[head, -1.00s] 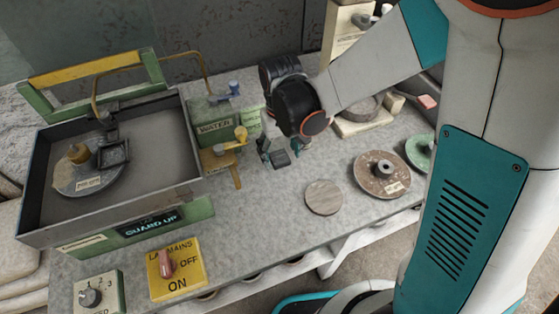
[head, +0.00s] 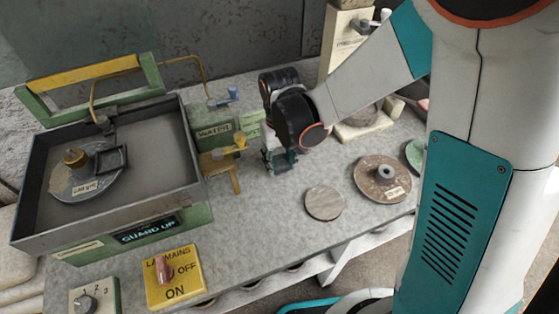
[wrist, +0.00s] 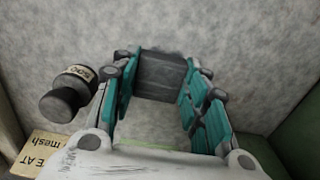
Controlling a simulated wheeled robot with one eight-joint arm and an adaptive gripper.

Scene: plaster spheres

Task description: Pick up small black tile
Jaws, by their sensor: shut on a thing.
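The small black tile (wrist: 163,75) is a dark grey-black square held between the teal fingertips of my gripper (wrist: 160,88) in the wrist view. The fingers are on either side of it, and its face is towards the camera. In the head view my gripper (head: 281,160) is low over the grey bench, right of the green water box. There the tile is mostly hidden by the fingers, and I cannot tell whether it touches the bench.
The grinder tray (head: 108,215) stands at the left. The yellow tap stand (head: 222,163) is close left of my gripper. A pale disc (head: 324,202) and a brown disc (head: 382,178) lie to the right. A dark knobbed object (wrist: 66,95) shows in the wrist view.

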